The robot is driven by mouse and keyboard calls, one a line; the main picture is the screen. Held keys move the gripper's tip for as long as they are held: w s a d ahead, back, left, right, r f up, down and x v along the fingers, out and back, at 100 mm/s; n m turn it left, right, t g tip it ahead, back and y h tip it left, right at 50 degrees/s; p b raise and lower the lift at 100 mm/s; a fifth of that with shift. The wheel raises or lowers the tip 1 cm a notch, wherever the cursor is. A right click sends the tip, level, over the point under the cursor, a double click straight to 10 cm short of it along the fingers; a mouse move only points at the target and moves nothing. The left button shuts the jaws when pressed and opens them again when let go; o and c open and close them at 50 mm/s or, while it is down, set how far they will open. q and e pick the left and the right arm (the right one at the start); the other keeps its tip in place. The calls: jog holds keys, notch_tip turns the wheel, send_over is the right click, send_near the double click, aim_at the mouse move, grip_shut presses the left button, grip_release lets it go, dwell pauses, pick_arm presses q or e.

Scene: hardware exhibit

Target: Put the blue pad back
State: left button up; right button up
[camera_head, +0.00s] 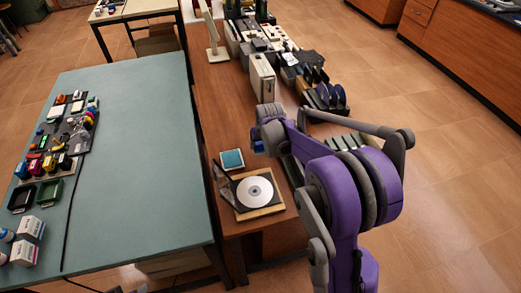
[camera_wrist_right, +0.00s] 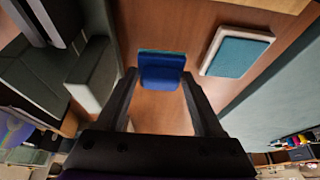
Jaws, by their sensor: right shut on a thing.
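My right gripper (camera_wrist_right: 160,84) is shut on the blue pad (camera_wrist_right: 161,72), a small dark blue block with a lighter blue edge, held between the fingertips above the brown table. In the head view the right arm reaches in from the lower right. My left gripper is not in view.
An open case with a silver disc (camera_head: 254,191) lies at the brown table's near end. A beige box (camera_head: 262,77) and rows of dark discs and devices (camera_head: 322,96) stand further back. A green table (camera_head: 135,150) with small colourful items stands on the left.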

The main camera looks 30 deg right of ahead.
aim_at(261, 148)
jog(key=shift+f, duration=1.9)
jog(key=shift+f, duration=0.2)
jog(key=o, duration=1.3)
jog(key=shift+r, duration=0.15)
jog(key=v, duration=1.2)
jog(key=s+a+n, duration=0.1)
jog(key=s+a, duration=0.3)
jog(key=s, duration=0.4)
jog(key=s+a+f+n, duration=0.1)
jog(key=s+a, duration=0.4)
jog(key=s, duration=0.3)
jog(key=s+a+f+t+y, duration=0.1)
jog(key=s+a, duration=0.4)
jog(key=s, duration=0.3)
jog(key=shift+s+n, duration=0.2)
jog(key=shift+n, duration=0.2)
